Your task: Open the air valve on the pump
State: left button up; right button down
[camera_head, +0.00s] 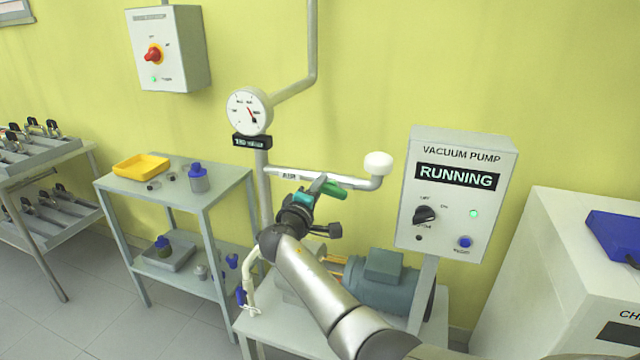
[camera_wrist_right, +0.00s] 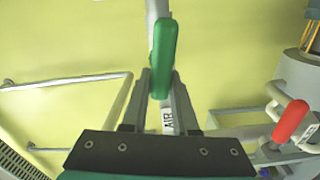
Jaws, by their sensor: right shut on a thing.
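The air valve's green handle (camera_head: 333,191) is on the thin horizontal pipe (camera_head: 350,182) marked AIR, left of the white knob-shaped end. In the right wrist view the green handle (camera_wrist_right: 163,50) sits between my fingers, roughly in line with the pipe behind it. My right gripper (camera_head: 318,188) is shut on the handle; its fingers also show in the right wrist view (camera_wrist_right: 160,85). The arm hides part of the pump (camera_head: 385,282) below. The valve body is mostly hidden. My left gripper is in neither view.
The pump's control box (camera_head: 455,190) reads RUNNING with a green light. A round gauge (camera_head: 249,111) stands on the vertical pipe. A red handle (camera_wrist_right: 290,121) shows at the right of the wrist view. A cart (camera_head: 220,188) with a yellow tray stands left.

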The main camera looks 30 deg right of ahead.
jog(key=shift+f+n, duration=0.15)
jog(key=shift+n, duration=0.45)
jog(key=c, duration=0.7)
grip_release()
jog(key=shift+s+a, duration=0.1)
jog(key=p+v, duration=0.1)
jog(key=v, duration=1.4)
jog(key=shift+p, duration=0.3)
jog(key=shift+f, duration=0.1)
